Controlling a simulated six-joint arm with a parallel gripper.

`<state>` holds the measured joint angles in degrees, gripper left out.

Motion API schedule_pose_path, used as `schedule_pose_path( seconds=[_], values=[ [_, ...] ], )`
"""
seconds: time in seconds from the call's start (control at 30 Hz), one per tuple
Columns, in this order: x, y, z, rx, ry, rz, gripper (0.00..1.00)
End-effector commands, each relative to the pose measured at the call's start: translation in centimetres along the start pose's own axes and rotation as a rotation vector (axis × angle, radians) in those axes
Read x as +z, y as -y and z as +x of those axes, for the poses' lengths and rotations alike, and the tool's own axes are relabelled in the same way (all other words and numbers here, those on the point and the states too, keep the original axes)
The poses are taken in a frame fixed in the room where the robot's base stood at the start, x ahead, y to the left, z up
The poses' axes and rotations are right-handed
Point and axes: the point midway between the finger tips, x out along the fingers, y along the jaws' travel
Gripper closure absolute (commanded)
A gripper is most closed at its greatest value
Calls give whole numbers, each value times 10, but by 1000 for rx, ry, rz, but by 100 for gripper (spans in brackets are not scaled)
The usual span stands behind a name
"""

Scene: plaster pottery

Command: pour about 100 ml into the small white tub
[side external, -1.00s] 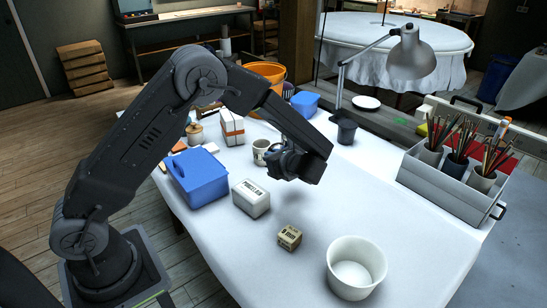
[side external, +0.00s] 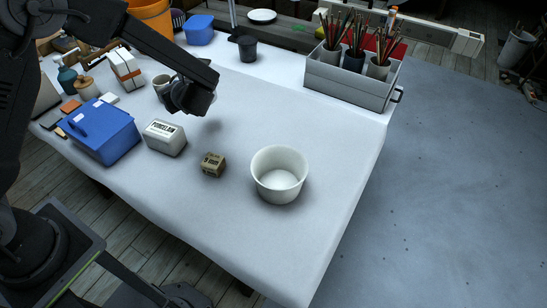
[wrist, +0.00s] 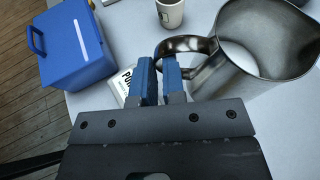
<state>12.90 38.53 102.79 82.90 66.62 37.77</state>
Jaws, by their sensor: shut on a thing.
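The small white tub (side external: 279,187) stands upright on the table, and its inside looks white and empty. My gripper (wrist: 160,75) is shut on the curved handle of a metal pitcher (wrist: 265,50), seen in the wrist view. The pitcher's wide mouth shows a pale inside; I cannot tell how much liquid it holds. In the side view my gripper (side external: 186,98) is left of and behind the tub, well apart from it. The pitcher is mostly hidden by my arm there. I cannot tell its height above the table.
A blue bin (side external: 100,135) is at left. A cup (wrist: 170,14) stands near the pitcher. A grey brush caddy (side external: 345,82) is at back right.

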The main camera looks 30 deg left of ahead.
Motion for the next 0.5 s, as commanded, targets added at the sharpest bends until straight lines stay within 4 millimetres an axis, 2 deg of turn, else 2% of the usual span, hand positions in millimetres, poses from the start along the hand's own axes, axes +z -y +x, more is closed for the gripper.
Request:
schedule_pose_path(
  seconds=[0.27, 0.5],
  values=[
    [-17, 5, -18, -364, -27, 142, 100],
    [-41, 5, -40, -619, -49, 244, 100]
  ],
)
